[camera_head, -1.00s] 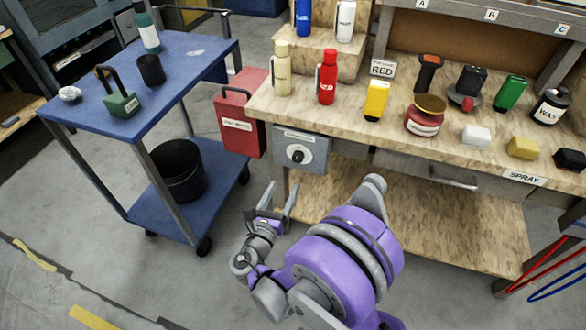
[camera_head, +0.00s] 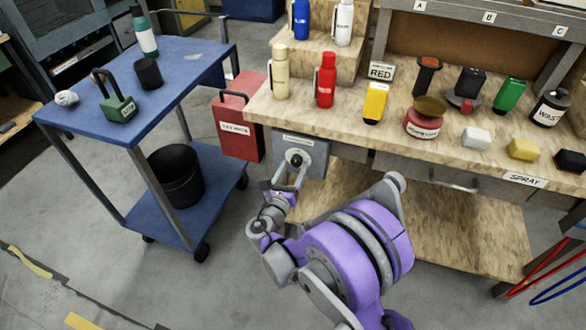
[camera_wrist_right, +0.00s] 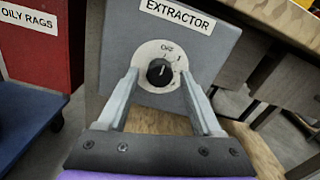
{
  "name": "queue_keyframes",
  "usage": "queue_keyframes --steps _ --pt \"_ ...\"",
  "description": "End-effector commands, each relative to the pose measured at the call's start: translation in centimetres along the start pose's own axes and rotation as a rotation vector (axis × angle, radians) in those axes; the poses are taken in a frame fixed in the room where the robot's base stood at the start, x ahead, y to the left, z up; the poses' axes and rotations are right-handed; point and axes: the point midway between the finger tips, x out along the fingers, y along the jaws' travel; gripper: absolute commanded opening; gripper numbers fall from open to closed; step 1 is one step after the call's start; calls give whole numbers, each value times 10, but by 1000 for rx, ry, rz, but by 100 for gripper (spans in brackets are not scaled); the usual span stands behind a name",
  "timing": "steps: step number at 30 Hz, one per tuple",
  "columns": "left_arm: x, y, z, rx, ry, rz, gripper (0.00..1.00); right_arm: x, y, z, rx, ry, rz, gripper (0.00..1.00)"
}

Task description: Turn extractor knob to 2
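The extractor box (camera_head: 308,151) is a grey panel on the front of the workbench. Its black knob (camera_wrist_right: 160,72) sits on a round white dial (camera_wrist_right: 174,54) marked OFF and with further marks, under an EXTRACTOR label. The knob's white line points about upward, near OFF. My right gripper (camera_head: 290,173) is in front of the box; in the wrist view its fingers (camera_wrist_right: 161,80) are open, one to each side of the knob. I cannot tell whether they touch it. My left gripper is not in view.
A red oily rags bin (camera_head: 238,125) stands left of the box. A blue cart (camera_head: 190,62) is farther left. The bench top (camera_head: 330,110) above carries several bottles and containers. A drawer handle (camera_head: 452,182) is to the right.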

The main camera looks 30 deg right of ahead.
Motion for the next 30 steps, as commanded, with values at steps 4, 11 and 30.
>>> queue_keyframes --steps 4,11,30 --pt "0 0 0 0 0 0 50 0 0 0 0 0 0 37" --pt "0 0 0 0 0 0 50 0 0 0 0 0 0 0" --pt "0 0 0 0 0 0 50 0 0 0 209 1 0 0"
